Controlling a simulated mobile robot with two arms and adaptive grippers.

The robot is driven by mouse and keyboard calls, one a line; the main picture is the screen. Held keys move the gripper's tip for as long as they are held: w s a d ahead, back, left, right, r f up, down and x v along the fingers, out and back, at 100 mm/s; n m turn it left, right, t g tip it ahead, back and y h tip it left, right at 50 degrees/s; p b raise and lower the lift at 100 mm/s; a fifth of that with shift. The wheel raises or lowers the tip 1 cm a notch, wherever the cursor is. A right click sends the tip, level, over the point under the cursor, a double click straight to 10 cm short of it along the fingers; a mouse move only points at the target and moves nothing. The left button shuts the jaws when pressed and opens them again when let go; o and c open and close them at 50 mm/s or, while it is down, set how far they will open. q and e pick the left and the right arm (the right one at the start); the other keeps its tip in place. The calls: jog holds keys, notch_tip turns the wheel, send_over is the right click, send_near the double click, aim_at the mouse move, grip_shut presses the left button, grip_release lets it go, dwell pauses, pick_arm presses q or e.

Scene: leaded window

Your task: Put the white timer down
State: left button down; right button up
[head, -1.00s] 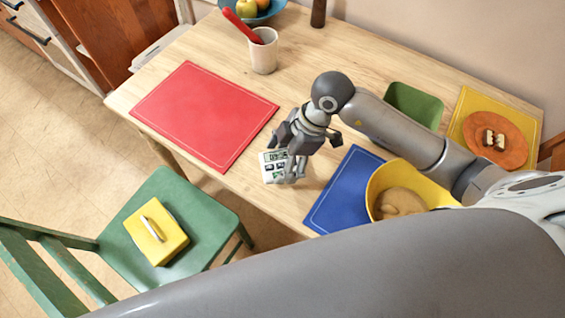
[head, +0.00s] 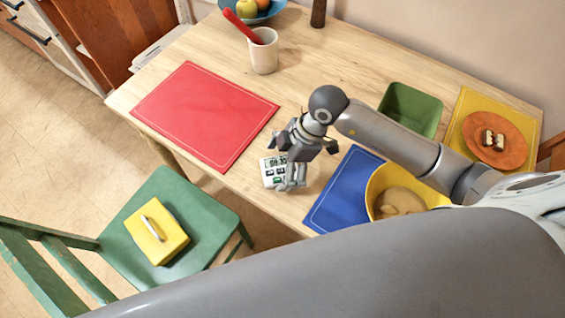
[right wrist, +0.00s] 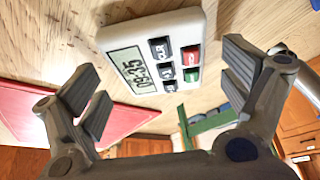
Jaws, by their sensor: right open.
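The white timer (head: 272,178), with a grey display and dark, red and green buttons, appears to rest on the bare wooden table between the red and blue mats. My right gripper (head: 289,170) is over it and hides part of it in the head view. In the right wrist view the timer (right wrist: 152,62) lies between the spread fingers of the right gripper (right wrist: 165,85), with a visible gap on each side. My left gripper is not in view.
The red mat (head: 200,115) is clear. The blue mat (head: 335,195) bears a yellow bowl (head: 375,188). A green box (head: 412,108), a white cup (head: 263,55) and an orange plate (head: 495,145) stand farther back. A green chair (head: 205,205) is at the table's front edge.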

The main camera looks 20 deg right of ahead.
jog(key=v, duration=1.2)
dwell(0.3)
